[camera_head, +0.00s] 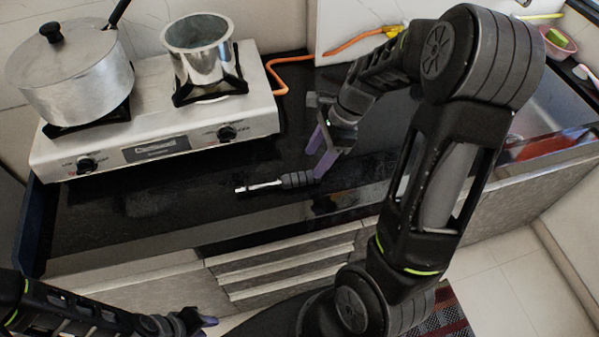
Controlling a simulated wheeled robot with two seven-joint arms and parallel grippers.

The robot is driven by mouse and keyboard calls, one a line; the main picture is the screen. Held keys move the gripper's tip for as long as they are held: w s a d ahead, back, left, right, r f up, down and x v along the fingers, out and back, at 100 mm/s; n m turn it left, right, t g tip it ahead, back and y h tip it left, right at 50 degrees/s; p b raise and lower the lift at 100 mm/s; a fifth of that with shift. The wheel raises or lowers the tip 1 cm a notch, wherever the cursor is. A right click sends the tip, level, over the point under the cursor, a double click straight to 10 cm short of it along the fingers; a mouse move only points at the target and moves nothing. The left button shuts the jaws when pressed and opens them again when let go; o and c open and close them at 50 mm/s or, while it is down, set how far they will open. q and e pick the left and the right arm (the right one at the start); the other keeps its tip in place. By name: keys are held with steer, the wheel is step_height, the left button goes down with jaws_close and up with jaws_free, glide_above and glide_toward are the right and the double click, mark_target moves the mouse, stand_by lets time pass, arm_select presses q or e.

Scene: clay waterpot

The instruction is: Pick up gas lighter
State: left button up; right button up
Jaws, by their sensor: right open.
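The gas lighter (266,185) lies on the black countertop in front of the stove. It has a thin metal shaft pointing left and a dark ribbed handle at its right end. My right gripper (316,160) is open, with purple fingertips reaching down at the handle end. One finger is just right of the handle and the other is behind it; I cannot tell whether they touch it. My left gripper (207,322) is low at the bottom left, in front of the counter and away from the lighter. Its jaw opening is not clear.
A two-burner stove (158,147) holds a lidded pot (72,75) and a steel vessel (199,52). An orange gas hose (345,44) runs behind. A pink bowl (556,45) sits at the far right. The counter (130,205) left of the lighter is clear.

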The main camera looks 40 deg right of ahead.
mark_target(304, 175)
steer(key=shift+x, duration=1.3)
steer(key=shift+w+x, duration=0.1)
steer(key=shift+x, duration=1.2)
steer(key=shift+w+x, duration=0.15)
steer(key=shift+x, duration=1.2)
jaws_close()
